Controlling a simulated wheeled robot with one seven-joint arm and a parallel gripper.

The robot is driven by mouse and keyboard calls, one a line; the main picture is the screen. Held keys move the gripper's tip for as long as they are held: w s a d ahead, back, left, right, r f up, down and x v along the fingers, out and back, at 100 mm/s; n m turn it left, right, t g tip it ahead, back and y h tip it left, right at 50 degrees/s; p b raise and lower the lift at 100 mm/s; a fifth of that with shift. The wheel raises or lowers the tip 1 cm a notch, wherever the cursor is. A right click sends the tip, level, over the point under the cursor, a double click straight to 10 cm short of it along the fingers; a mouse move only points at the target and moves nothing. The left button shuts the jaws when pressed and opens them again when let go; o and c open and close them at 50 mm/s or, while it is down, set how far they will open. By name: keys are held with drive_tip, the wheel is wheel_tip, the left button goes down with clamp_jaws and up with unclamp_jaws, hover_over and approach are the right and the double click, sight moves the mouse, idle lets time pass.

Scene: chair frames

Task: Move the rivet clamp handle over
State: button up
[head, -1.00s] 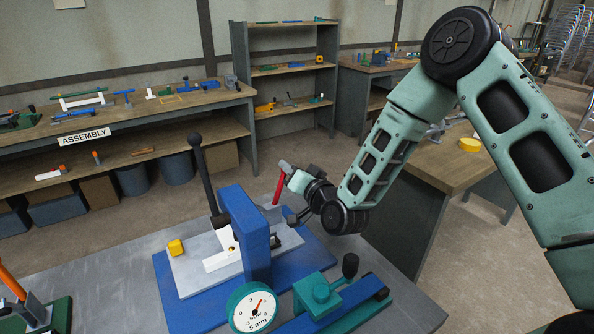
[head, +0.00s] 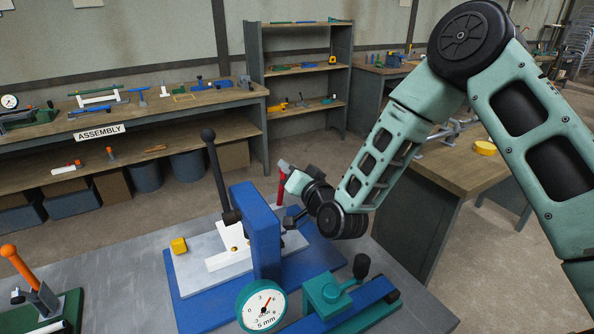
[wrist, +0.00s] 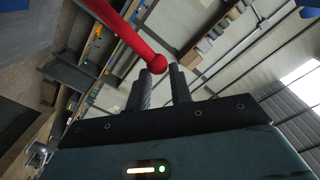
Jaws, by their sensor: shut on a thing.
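A red handle (head: 281,188) stands nearly upright behind the blue upright frame of a fixture; its lower end is hidden there. My gripper (head: 286,168) is shut on it near its upper end. In the wrist view, the red handle (wrist: 128,34) ends in a round knob by the two fingertips of my gripper (wrist: 160,75). The fixture has a blue base and frame (head: 254,225), a pale plate (head: 200,258) with a white piece (head: 228,258) on it, and a black ball-topped lever (head: 217,172) on the left.
A dial gauge (head: 262,306) and a teal block (head: 325,297) stand in front of the fixture. A green-based clamp with an orange handle (head: 16,262) is at the left.

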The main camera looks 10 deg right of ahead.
drive_tip(key=shift+s+a, duration=0.1)
drive_tip(key=shift+a, duration=0.15)
drive_tip(key=shift+s+a+f, duration=0.1)
drive_tip(key=shift+s+a, duration=0.15)
drive_tip(key=shift+a, duration=0.45)
drive_tip(key=shift+c, duration=0.2)
drive_tip(key=o, duration=0.8)
drive_tip(key=shift+o, duration=0.2)
